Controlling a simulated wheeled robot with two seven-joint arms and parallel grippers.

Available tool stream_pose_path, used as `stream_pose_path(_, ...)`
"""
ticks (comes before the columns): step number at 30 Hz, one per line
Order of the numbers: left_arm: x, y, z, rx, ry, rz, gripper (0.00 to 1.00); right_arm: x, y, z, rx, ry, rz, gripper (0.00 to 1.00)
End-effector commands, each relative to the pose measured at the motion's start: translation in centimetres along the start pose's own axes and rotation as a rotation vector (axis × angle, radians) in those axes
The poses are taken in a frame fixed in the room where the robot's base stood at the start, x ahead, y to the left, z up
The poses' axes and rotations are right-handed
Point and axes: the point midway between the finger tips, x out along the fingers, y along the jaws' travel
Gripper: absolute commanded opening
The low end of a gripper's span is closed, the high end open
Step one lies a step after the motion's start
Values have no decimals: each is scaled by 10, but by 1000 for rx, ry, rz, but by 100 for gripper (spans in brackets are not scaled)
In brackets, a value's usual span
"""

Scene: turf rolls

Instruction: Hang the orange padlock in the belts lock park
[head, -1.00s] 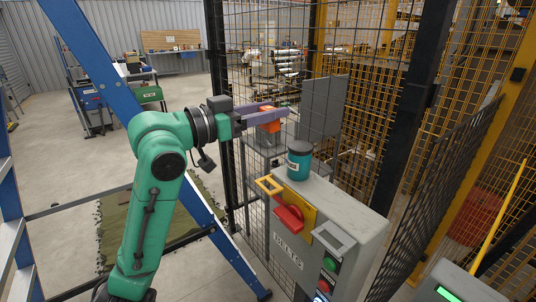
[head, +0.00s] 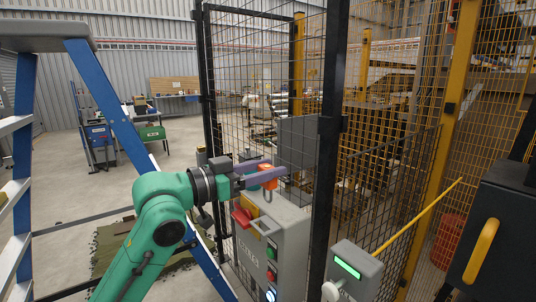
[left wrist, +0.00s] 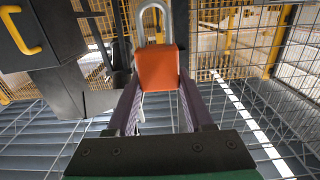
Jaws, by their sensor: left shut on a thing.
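My left gripper (head: 264,176) is shut on the orange padlock (head: 267,171). In the left wrist view the padlock's orange body (left wrist: 157,69) sits between the fingers, and its grey shackle loop points away from the gripper. In the head view the padlock appears in front of the top of the grey belts box (head: 290,222), and I cannot tell the gap between them. The box has a red handle (head: 243,215), and its lettering is partly legible. The belts lock park is not clear behind the arm and gripper. My right gripper is not in view.
A black mesh fence post (head: 328,150) stands just right of the box. A grey console with a green display (head: 347,265) and a black cabinet with a yellow handle (head: 482,250) are at the right. A blue stepladder (head: 110,110) stands at the left.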

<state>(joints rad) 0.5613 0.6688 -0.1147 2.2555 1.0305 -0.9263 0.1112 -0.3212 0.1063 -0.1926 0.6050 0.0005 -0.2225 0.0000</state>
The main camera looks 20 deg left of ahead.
Motion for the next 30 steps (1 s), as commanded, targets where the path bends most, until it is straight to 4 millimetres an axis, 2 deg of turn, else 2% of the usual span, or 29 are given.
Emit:
stream_pose_path(2,0,-1,0,0,1,-1,0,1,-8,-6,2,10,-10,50)
stream_pose_path(6,0,0,0,0,1,-1,0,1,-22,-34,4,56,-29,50)
stream_pose_path(9,0,0,-1,0,-1,-1,0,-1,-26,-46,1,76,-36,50)
stream_pose_path(13,0,0,9,0,-1,0,0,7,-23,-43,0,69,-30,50)
stream_pose_path(20,0,0,37,0,-1,-1,0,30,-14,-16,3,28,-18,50)
stream_pose_path(25,1,0,55,0,-1,-1,0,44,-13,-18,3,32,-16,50)
stream_pose_path(30,1,0,59,0,0,-1,0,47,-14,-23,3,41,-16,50)
